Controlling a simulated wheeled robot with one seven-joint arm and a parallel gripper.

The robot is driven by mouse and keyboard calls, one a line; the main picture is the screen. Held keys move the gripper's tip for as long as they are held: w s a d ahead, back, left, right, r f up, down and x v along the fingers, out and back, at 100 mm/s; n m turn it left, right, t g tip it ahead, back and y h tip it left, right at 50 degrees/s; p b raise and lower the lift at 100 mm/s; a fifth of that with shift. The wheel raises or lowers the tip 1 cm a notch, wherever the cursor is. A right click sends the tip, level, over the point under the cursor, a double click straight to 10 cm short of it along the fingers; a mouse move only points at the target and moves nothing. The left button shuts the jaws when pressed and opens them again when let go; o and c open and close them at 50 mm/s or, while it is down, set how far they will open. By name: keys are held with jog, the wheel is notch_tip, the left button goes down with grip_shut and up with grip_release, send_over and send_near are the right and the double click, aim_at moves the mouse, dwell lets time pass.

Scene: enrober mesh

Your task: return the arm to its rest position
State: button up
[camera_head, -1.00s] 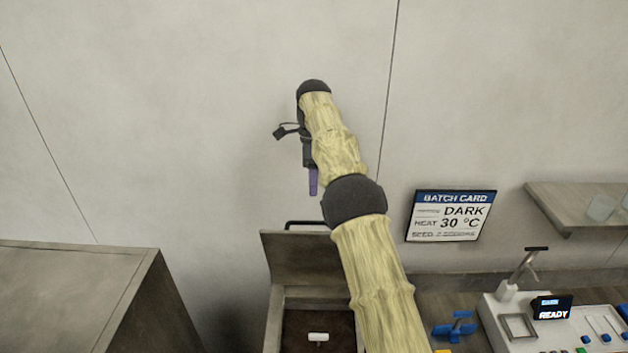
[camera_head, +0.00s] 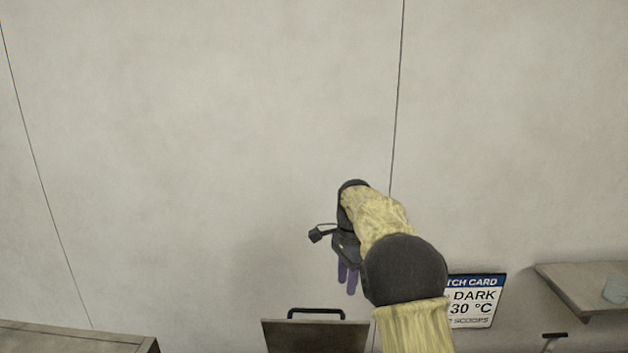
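My gripper (camera_head: 347,277) shows in the head view just left of my dark wrist and elbow joints, with two purple fingers pointing down. A narrow gap shows between the fingers, and nothing is seen held there. It hangs in front of the bare wall, above the raised lid (camera_head: 316,337) of a metal box. My arm is folded with its yellow-sleeved links coming up from the lower right. The small dark camera piece on my wrist sticks out to the left.
A batch card (camera_head: 477,302) reading DARK and 30 °C is on the wall, partly hidden behind my arm. A shelf (camera_head: 580,287) with a clear container (camera_head: 616,289) is at right. A metal cabinet top (camera_head: 75,343) is at lower left. The upper wall is clear.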

jog(key=s+d+f+n+t, duration=0.1)
jog(key=s+d+f+n, duration=0.3)
jog(key=s, duration=0.5)
jog(key=s+d+f+n+t, duration=0.15)
jog(key=s+n, duration=0.35)
jog(key=s, duration=0.5)
jog(key=s+d+f+n+t, duration=0.1)
jog(key=s+d+f+n, duration=0.15)
jog(key=s+n, duration=0.45)
notch_tip(320, 180, down, 17)
jog(key=s+m+b, duration=0.2)
jog(key=b, duration=1.4)
jog(key=shift+a+f+h, duration=0.15)
jog(key=shift+a+h, duration=0.1)
jog(key=shift+h, duration=0.05)
jog(key=shift+d, duration=0.15)
